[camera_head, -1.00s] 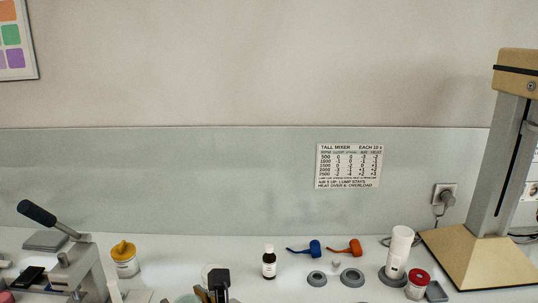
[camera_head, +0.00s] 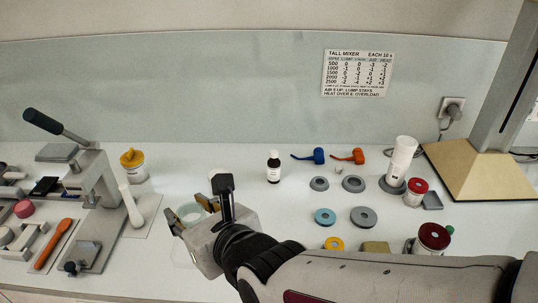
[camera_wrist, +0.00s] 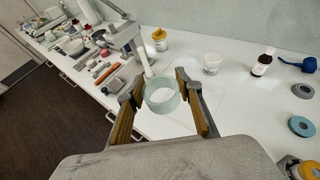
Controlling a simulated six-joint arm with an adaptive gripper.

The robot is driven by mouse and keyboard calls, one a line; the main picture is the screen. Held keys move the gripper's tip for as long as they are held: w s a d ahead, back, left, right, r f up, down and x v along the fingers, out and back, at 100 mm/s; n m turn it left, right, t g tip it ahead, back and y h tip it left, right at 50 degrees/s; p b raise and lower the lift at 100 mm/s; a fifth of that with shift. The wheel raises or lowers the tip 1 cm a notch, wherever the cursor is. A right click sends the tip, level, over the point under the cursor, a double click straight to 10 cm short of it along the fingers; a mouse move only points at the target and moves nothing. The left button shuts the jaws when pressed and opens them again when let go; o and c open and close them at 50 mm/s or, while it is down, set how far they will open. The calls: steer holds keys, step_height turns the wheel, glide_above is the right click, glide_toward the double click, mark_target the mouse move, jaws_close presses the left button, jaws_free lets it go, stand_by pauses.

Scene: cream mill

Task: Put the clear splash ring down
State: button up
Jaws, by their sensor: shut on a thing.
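The clear splash ring (camera_wrist: 162,106) is a pale greenish, see-through band between the fingertips of my gripper (camera_wrist: 160,92) in the wrist view. My gripper is shut on it, with one tan-lined finger on each side. In the head view the ring (camera_head: 188,213) shows partly at my gripper (camera_head: 193,205), left of the picture's middle over the white bench. My gripper and wrist hide some of it there. I cannot tell whether its underside touches the bench.
A lever press (camera_head: 90,185) and white pestle-like tool (camera_head: 131,206) stand to the left. A yellow-capped jar (camera_head: 132,165) and brown bottle (camera_head: 273,168) stand behind. Grey and blue discs (camera_head: 325,217) lie right. A faint clear sheet (camera_wrist: 178,120) lies beneath the ring.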

steer(key=w+d+f+m+h, duration=0.1)
steer(key=w+d+f, duration=0.1)
steer(key=w+f, duration=0.25)
steer(key=m+t+h, duration=0.3)
steer(key=m+h, duration=0.3)
steer(key=h, duration=0.1)
glide_above(266, 211)
step_height(266, 211, down, 6)
steer(key=shift+f, duration=0.15)
steer(key=shift+s+f, duration=0.1)
steer(key=shift+f, duration=0.05)
steer(key=shift+f, duration=2.8)
steer(key=shift+f, duration=2.05)
steer(key=shift+f, duration=0.55)
